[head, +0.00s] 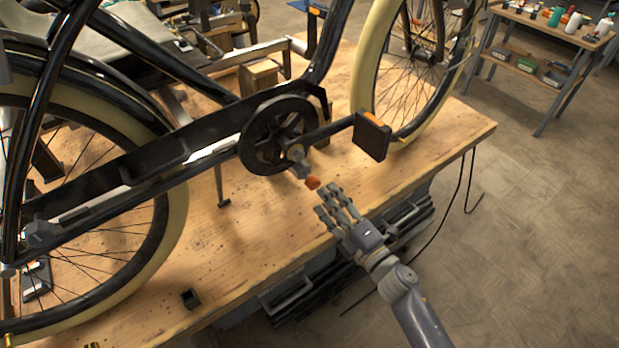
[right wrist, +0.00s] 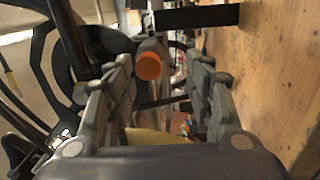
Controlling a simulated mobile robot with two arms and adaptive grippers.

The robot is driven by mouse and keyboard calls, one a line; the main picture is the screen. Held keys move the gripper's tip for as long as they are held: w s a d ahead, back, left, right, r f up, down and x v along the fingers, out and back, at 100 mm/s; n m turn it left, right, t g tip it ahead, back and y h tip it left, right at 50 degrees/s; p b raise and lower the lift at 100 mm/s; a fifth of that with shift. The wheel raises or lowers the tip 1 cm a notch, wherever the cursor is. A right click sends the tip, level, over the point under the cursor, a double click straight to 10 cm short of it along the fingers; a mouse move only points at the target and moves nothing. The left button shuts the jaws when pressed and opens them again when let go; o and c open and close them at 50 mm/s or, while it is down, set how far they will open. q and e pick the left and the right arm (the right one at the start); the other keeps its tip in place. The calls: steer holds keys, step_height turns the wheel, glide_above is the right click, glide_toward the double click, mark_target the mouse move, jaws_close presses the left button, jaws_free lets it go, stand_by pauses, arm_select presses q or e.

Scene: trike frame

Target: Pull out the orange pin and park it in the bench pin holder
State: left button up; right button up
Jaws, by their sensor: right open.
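The orange pin (head: 312,183) sticks out from a grey fitting at the crank of the trike frame, near the middle of the head view. Its round orange end (right wrist: 149,66) faces the camera in the right wrist view. My right gripper (head: 335,207) is open just below and to the right of the pin, apart from it in the head view. In the right wrist view the orange end shows between the two fingers, nearer the left one. My left gripper is not in view.
The wooden bench (head: 250,235) has clear room between the crank and the holder. The pedal (head: 372,136) and crank arm stand just above my right gripper. Wheels flank the crank. Dark drawers (head: 300,300) sit under the bench edge.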

mark_target(306, 173)
steer(key=shift+a+r+n, duration=0.25)
steer(key=shift+r+n, duration=0.15)
steer(key=shift+r, duration=0.4)
steer(key=shift+b+x, duration=0.75)
steer(key=shift+x, duration=3.7)
steer(key=shift+a, duration=0.1)
steer(key=shift+c, duration=0.3)
steer(key=c, duration=0.9)
steer(key=o, duration=1.4)
steer(key=shift+s, duration=0.1)
